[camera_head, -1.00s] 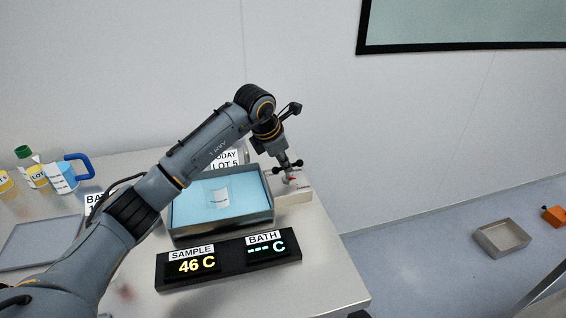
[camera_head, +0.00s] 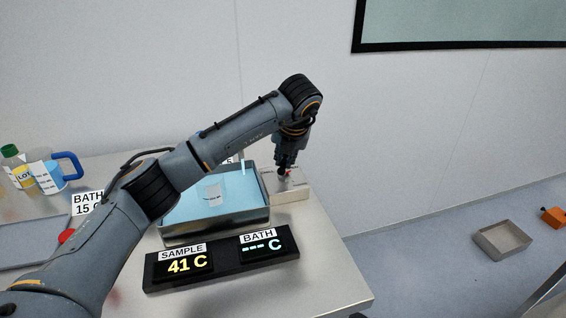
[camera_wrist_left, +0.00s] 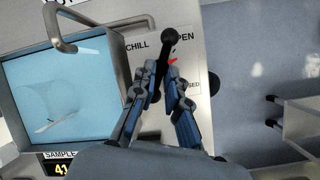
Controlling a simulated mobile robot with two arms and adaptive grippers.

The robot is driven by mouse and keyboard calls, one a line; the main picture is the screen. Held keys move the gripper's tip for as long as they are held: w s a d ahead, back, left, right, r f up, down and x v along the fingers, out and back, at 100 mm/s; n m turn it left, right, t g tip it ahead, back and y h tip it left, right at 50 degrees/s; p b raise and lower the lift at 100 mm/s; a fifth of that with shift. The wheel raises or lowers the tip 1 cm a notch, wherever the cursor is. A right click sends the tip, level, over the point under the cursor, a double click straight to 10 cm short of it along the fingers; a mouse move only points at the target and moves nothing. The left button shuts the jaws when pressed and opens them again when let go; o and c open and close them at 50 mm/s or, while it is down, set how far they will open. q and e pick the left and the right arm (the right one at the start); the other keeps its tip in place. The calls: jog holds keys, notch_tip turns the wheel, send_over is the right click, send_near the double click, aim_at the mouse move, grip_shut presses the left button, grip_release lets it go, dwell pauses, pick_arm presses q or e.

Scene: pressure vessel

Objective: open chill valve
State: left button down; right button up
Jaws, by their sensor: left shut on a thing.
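The chill valve (camera_head: 290,185) is a pale block at the right edge of the bath. In the left wrist view its plate (camera_wrist_left: 193,47) reads CHILL, with OPEN and CLOSED marks partly covered. A black lever with a ball end (camera_wrist_left: 170,37) and a red pointer (camera_wrist_left: 172,61) are on it. My left gripper (camera_head: 284,167) is over the block; in the left wrist view its fingers (camera_wrist_left: 162,80) are shut on the lever, one on each side. The bath (camera_head: 260,215) is a metal basin with blue liquid and a clear beaker (camera_head: 213,190). My right gripper is not in view.
A display (camera_head: 222,262) in front reads SAMPLE 41 C, BATH --- C. A metal spout (camera_wrist_left: 60,28) curves over the bath. A blue-handled jug (camera_head: 48,172), a bottle and a tray (camera_head: 25,240) stand at left. The table ends just right of the valve.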

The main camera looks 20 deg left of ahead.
pick_arm(q)
jog(key=n, duration=0.1)
jog(key=n+g+y, duration=0.1)
jog(key=n, duration=0.1)
jog(key=n+b, duration=0.1)
jog(key=n, duration=0.1)
jog(key=shift+w+d+g, duration=0.25)
jog(key=shift+d+g, duration=0.05)
jog(key=shift+r+y, duration=0.1)
jog(key=shift+y, duration=0.2)
jog(key=c, duration=1.4)
grip_release()
jog(key=shift+o, duration=0.2)
jog(key=v, duration=1.1)
jog(key=shift+d+r, duration=0.15)
jog(key=shift+r, duration=0.25)
